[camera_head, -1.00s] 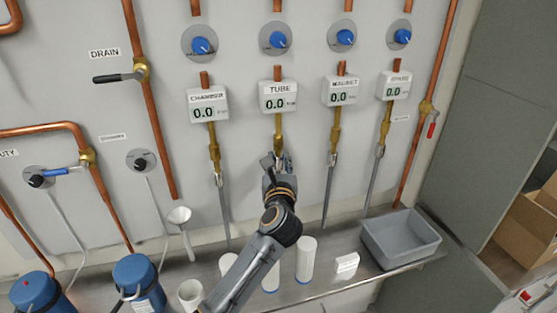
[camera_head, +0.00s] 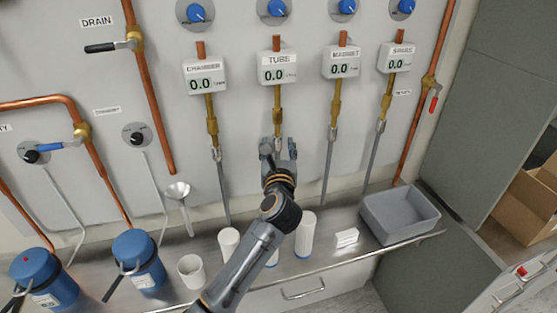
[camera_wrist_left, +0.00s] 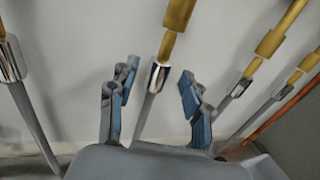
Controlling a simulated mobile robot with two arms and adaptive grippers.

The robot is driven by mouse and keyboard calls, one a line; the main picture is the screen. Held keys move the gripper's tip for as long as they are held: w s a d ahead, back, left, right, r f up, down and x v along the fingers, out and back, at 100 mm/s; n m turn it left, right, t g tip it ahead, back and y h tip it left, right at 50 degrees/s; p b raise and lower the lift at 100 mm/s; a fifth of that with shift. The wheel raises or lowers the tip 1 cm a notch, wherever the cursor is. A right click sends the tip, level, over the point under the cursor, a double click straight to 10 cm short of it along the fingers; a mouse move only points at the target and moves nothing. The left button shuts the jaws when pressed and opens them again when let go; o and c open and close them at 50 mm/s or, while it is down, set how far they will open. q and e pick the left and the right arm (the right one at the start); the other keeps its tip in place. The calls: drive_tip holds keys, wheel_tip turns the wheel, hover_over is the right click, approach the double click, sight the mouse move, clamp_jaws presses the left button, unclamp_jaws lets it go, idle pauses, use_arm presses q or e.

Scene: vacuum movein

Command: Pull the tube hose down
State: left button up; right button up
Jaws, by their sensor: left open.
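The tube hose hangs below the gauge labelled TUBE (camera_head: 277,67) on the wall panel. In the left wrist view the grey tube hose (camera_wrist_left: 147,112) runs down from a shiny metal collar (camera_wrist_left: 159,76) under a brass fitting (camera_wrist_left: 171,30). My left gripper (camera_head: 278,146) is at the lower end of the brass fitting in the head view and hides the hose there. In the left wrist view its two fingers (camera_wrist_left: 158,98) are spread apart, with the hose between them and a gap on each side. My right gripper is not in view.
Similar hoses hang either side, under the CHAMBER gauge (camera_head: 205,76) and the MAGNET gauge (camera_head: 341,62).

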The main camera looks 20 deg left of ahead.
use_arm(q)
drive_tip(key=v, duration=1)
drive_tip(key=shift+s, duration=0.3)
drive_tip(key=shift+d, duration=0.15)
